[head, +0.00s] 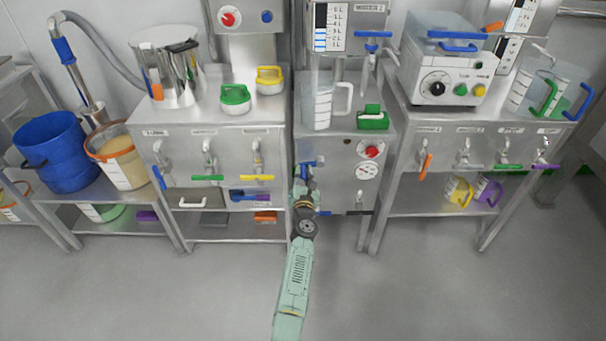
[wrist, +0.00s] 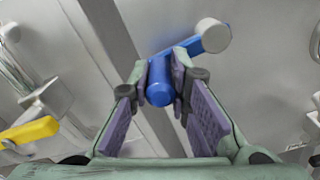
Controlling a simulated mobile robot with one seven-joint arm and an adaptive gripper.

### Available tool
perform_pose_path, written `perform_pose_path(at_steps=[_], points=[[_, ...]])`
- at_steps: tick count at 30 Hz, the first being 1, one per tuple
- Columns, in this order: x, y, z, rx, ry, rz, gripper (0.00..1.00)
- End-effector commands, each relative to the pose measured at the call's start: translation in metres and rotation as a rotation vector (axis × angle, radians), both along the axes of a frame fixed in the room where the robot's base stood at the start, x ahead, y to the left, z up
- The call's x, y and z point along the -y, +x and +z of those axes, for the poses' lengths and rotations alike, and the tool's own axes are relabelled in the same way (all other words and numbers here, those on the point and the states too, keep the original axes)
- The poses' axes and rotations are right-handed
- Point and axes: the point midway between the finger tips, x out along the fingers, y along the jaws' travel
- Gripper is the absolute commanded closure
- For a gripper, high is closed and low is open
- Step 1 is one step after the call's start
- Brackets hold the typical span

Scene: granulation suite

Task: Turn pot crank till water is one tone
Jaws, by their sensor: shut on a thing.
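A blue crank (head: 307,163) sits on the front of the middle steel cabinet, near its left edge. In the wrist view the blue crank arm (wrist: 190,47) runs from a pale round hub (wrist: 213,35) at upper right down to a blue grip. My gripper (head: 303,182) reaches up to it from the front. In the wrist view my gripper (wrist: 160,85) is shut on the blue grip, one fingertip on each side. I cannot see the water or its tone; which vessel is the pot is unclear.
A red knob (head: 371,151) and a gauge (head: 366,171) are right of the crank. Left, the neighbouring bench has a yellow-handled tap (head: 257,177), also in the wrist view (wrist: 28,131). A clear jug (head: 323,106) stands above. The floor in front is clear.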

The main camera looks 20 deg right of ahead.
Motion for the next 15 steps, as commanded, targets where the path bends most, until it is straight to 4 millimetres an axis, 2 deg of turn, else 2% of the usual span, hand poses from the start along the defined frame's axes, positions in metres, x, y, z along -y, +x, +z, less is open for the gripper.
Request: perform_pose_path(at_steps=[1, 2, 3, 11, 15], points=[[-0.0022, 0.0018, 0.0026, 0.004, -0.002, 0.005, 1.0], [-0.0021, 0.0018, 0.0026, 0.004, -0.002, 0.005, 0.81], [-0.0021, 0.0018, 0.0026, 0.004, -0.002, 0.005, 0.79], [-0.0008, 0.0008, 0.0013, 0.001, -0.002, 0.002, 0.62], [-0.0003, 0.0004, 0.0008, 0.001, -0.002, 0.001, 0.62]])
